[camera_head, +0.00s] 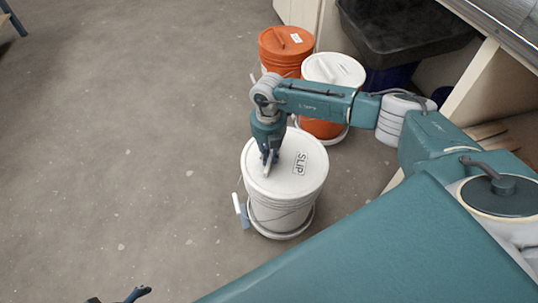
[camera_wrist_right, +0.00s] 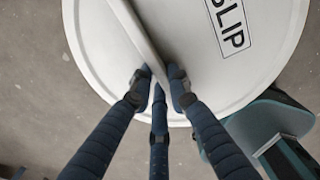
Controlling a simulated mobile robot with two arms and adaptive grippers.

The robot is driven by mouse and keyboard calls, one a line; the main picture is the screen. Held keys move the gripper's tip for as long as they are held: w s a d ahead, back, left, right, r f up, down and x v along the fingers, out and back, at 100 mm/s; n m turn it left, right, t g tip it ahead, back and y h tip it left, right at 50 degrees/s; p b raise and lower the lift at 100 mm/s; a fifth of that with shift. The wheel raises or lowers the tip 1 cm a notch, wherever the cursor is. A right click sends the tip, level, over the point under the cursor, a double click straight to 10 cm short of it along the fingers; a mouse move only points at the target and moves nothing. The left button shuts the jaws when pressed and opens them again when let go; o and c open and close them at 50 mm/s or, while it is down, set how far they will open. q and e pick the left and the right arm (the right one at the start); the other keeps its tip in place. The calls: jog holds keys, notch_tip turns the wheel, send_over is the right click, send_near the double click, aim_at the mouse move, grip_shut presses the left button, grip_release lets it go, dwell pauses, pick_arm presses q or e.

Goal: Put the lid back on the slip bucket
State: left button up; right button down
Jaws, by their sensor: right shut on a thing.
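The white slip bucket (camera_head: 283,217) stands on the floor in the middle of the head view. Its round white lid (camera_head: 292,185), marked SLIP, covers the top. Whether the lid is fully seated all round cannot be told. My right gripper (camera_head: 268,158) points down over the lid, left of the lettering. In the right wrist view its fingers (camera_wrist_right: 158,86) are shut on the lid's raised white handle bar (camera_wrist_right: 138,38). The lid (camera_wrist_right: 215,75) hides the bucket in that view. Dark fingers of my left gripper (camera_head: 122,297) show at the bottom edge, mostly cut off.
An orange-lidded bucket (camera_head: 286,44) and a white-lidded orange bucket (camera_head: 334,69) stand behind the slip bucket. A black tub (camera_head: 400,35) and a bench with shelves (camera_head: 478,75) are at the back right. The concrete floor (camera_head: 110,130) on the left is clear.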

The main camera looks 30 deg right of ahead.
pick_arm(q)
jog(key=shift+f, duration=0.15)
pick_arm(e)
jog(key=shift+f, duration=0.15)
pick_arm(q)
jog(key=shift+f, duration=0.35)
pick_arm(e)
jog(key=c, duration=1.1)
grip_release()
pick_arm(q)
jog(key=shift+d+r, duration=0.1)
jog(key=shift+r, duration=0.05)
jog(key=shift+w, duration=0.15)
